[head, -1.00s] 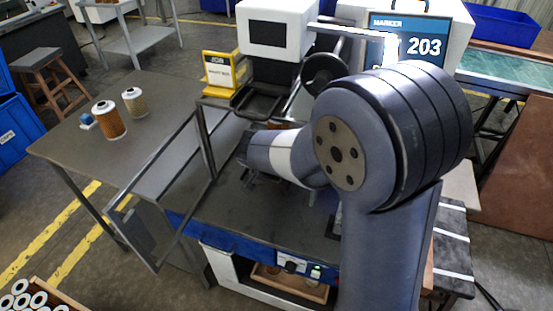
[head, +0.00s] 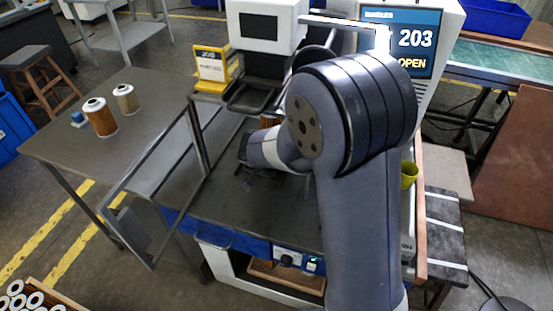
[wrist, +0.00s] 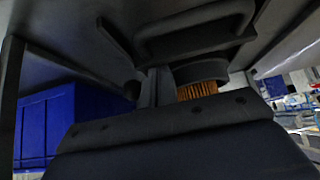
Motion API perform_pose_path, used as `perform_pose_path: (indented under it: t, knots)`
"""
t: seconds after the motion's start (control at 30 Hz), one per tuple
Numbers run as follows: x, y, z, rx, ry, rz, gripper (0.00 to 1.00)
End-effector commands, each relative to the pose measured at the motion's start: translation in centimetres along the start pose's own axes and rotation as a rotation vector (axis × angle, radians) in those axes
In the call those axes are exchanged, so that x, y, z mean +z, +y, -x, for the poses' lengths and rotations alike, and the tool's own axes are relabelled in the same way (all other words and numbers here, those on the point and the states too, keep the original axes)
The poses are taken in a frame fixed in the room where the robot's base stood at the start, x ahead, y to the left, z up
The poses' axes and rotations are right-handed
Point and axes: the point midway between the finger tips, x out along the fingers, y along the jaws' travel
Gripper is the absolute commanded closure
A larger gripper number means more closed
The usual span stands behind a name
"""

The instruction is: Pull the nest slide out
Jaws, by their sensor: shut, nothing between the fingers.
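The marker machine stands ahead with a white head and a screen (head: 402,42) reading 203 and OPEN. A black frame with a loop (head: 253,97) sits under the white head; I cannot tell for sure if it is the nest slide. An orange-brown filter cartridge (head: 270,120) shows just behind my wrist, and its pleats (wrist: 198,90) show below a dark round collar in the wrist view. A black loop handle (wrist: 195,35) hangs above it there. My gripper (head: 258,172) is shut and empty over the dark machine deck, its fingertips partly hidden.
Two filter cartridges (head: 100,117) (head: 126,99) and a small blue item stand on the left table (head: 60,140). An open metal-framed door (head: 150,170) juts out at front left. A yellow sign (head: 211,66) and a yellow cup (head: 409,175) flank the deck.

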Motion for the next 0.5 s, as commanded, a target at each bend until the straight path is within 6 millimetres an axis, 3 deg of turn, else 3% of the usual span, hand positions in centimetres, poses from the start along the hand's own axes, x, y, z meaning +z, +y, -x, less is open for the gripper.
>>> perform_pose_path:
  t: [0.27,0.5]
  knots:
    - [3.8,-0.1,2.0,-0.005,0.000,0.002,1.00]
    - [8.4,-0.1,5.5,-0.008,0.000,0.004,1.00]
